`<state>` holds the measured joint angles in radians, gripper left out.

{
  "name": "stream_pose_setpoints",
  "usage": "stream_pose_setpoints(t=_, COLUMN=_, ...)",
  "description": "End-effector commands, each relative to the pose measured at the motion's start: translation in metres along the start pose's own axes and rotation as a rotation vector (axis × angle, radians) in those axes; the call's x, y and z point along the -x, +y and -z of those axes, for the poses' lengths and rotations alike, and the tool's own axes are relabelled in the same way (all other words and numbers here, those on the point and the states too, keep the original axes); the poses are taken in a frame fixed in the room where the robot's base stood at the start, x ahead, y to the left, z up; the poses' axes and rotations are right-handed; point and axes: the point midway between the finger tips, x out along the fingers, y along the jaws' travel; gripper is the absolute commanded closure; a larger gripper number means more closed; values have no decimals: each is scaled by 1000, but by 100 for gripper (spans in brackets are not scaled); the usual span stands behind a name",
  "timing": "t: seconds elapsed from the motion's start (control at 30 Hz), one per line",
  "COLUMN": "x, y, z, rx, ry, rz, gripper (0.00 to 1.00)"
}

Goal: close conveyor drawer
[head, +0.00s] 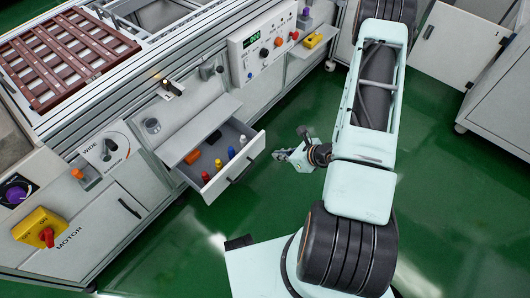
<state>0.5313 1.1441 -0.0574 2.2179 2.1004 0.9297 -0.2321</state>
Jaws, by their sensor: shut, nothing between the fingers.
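The conveyor drawer (251,153) stands pulled out from the front of the grey conveyor cabinet. Its front panel carries a dark bar handle (240,172). Several small coloured pieces lie inside it, orange, red, yellow and blue. My gripper (279,154) is shut and empty. It is just to the right of the drawer front in the picture, apart from it as far as I can see, and points toward the drawer.
A control panel (264,45) with buttons is above and behind the drawer. A second handled front (130,208) is at the lower left, near a yellow box with a red switch (42,232). A white cabinet (458,45) is at the upper right. Green floor (260,205) is clear before the drawer.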

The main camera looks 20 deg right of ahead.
Motion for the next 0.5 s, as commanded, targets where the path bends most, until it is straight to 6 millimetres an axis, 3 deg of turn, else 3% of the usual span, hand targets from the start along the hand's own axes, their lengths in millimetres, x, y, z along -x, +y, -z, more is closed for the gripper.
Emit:
stream_pose_setpoints(t=0.17, x=-18, y=0, z=1, rx=-8, ry=-3, rz=2, gripper=100)
stream_pose_setpoints(t=0.5, x=-90, y=0, z=2, rx=-4, ry=-2, rz=1, gripper=100)
